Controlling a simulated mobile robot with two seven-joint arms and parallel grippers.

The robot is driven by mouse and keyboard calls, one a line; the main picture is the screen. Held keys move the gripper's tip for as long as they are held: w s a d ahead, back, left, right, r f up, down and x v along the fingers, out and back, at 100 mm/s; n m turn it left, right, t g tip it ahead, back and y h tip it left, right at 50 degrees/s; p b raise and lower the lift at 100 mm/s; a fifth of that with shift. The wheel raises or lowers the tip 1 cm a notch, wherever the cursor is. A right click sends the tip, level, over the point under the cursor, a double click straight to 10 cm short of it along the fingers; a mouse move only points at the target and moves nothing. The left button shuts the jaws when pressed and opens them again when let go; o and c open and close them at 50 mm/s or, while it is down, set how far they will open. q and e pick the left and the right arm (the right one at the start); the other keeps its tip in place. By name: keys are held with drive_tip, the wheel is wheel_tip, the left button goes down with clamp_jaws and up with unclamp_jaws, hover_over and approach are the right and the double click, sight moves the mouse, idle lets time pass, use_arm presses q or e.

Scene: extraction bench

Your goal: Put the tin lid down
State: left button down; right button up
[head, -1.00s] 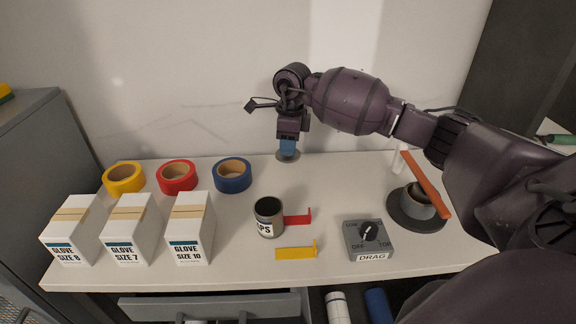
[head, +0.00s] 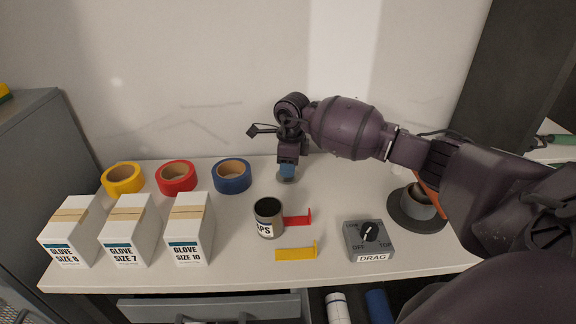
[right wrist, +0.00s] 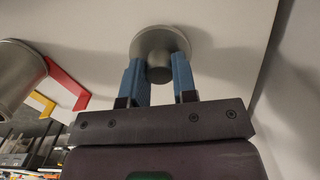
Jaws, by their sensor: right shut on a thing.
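The tin lid (right wrist: 176,38) is a round grey disc with a knob, seen in the right wrist view between my fingertips. In the head view the lid (head: 287,180) is low at the back of the white bench, mostly hidden under the fingers. My right gripper (head: 287,168) has blue fingers and is shut on the lid's knob; the right wrist view shows the fingers (right wrist: 160,78) on either side of it. I cannot tell whether the lid touches the bench. The open grey tin (head: 268,217) stands upright in front of the gripper. My left gripper is not in view.
Red (head: 298,219) and yellow (head: 296,252) brackets lie by the tin. A DRAG dial box (head: 369,240) is at front right. Blue tape (head: 232,176) and glove boxes (head: 190,229) are at left. A pot (head: 418,203) stands at right. Bench around the lid is clear.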

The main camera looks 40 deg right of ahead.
drive_tip(key=shift+f, duration=0.2)
drive_tip(key=o, duration=0.9)
drive_tip(key=shift+r, duration=0.1)
drive_tip(key=shift+r, duration=0.45)
wheel_tip(320, 180, up, 11)
drive_tip(key=shift+s+d+r, duration=0.2)
drive_tip(key=shift+s+d, duration=0.05)
